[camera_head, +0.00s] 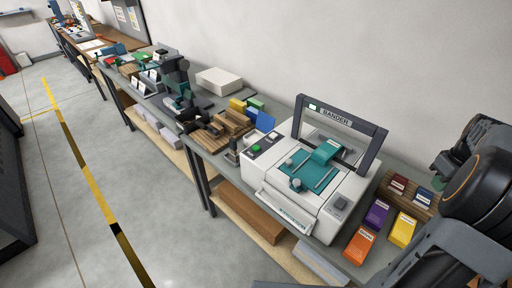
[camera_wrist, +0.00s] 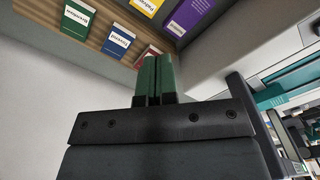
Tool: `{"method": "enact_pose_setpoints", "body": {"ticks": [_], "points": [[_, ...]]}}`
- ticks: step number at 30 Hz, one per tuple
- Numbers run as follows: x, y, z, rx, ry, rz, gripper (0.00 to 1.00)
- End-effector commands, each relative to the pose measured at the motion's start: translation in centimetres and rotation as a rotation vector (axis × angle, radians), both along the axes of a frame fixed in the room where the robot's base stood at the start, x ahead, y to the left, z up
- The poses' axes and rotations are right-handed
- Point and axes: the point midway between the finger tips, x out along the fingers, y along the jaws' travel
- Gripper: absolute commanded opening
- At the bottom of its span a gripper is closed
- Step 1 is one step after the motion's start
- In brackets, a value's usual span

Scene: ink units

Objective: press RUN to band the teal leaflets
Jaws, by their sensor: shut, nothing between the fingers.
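The white bander (camera_head: 340,190) stands on the bench with a dark arch labelled BANDER over its bed. A teal stack (camera_head: 325,152), apparently the leaflets, lies under the arch on the teal bed. A green button (camera_head: 257,148) sits on the control block at the bander's left end; its label is too small to read. A grey block with a small dark panel (camera_head: 340,203) is at its front right corner. My gripper (camera_wrist: 157,78) is shut and empty, with green fingertips together. It is right of the bander, over the booklet end of the bench, apart from the buttons.
Orange (camera_head: 359,246), purple (camera_head: 376,214) and yellow (camera_head: 402,229) packs lie right of the bander. A wooden rack (camera_wrist: 60,38) holds green, blue and red packs near my gripper. Wooden blocks (camera_head: 215,133) crowd the bench on the left. The wall is close behind.

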Motion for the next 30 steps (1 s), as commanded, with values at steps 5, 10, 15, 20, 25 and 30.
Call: {"method": "enact_pose_setpoints", "body": {"ticks": [5,10,15,20,25,30], "points": [[0.0,0.0,0.0,0.000,0.000,0.000,0.00],[0.0,0.0,0.0,0.000,0.000,0.000,0.00],[0.0,0.0,0.0,0.000,0.000,0.000,0.00],[0.0,0.0,0.0,0.000,0.000,0.000,0.00],[0.1,0.7,0.3,-0.004,-0.005,-0.001,0.00],[0.8,6.1,2.3,-0.038,-0.054,-0.016,0.00]]}}
